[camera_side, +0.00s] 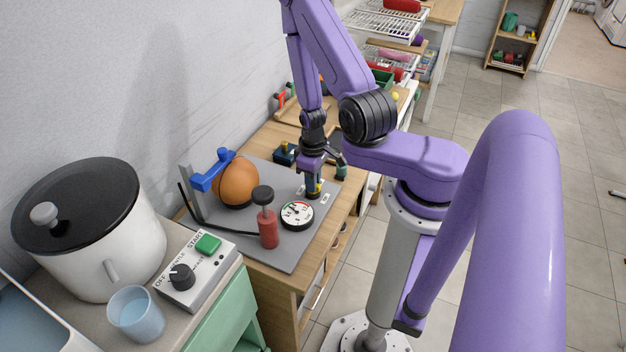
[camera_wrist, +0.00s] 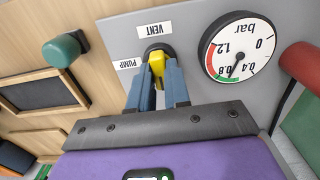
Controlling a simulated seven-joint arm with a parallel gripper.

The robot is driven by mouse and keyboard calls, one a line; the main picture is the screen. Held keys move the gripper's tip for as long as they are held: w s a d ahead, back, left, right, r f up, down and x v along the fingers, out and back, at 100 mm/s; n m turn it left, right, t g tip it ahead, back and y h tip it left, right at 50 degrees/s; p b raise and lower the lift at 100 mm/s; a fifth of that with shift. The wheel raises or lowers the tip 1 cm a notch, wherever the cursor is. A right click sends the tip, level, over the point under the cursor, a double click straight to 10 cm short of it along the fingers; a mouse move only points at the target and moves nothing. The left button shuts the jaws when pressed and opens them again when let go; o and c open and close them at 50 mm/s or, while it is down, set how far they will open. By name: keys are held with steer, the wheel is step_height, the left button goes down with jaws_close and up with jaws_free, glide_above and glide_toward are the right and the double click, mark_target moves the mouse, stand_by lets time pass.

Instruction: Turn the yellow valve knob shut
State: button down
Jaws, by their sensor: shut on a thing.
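The yellow valve knob (camera_wrist: 157,62) shows in the wrist view on a dark round base, between a VENT label (camera_wrist: 155,30) above it and a PUMP label (camera_wrist: 128,64) to its left. My gripper (camera_wrist: 158,85) is shut on the knob, with one blue finger on each side of it. In the side view my gripper (camera_side: 313,186) points down at the grey board, and the fingers largely hide the knob.
A pressure gauge (camera_wrist: 240,47) is right of the knob, its needle near the green band. A red pump (camera_side: 268,226) with a black top stands beside the gauge.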

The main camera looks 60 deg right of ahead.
steer(key=c, duration=1.1)
jaws_free()
steer(key=shift+r, duration=0.2)
steer(key=shift+r, duration=8.55)
steer(key=shift+w, duration=0.1)
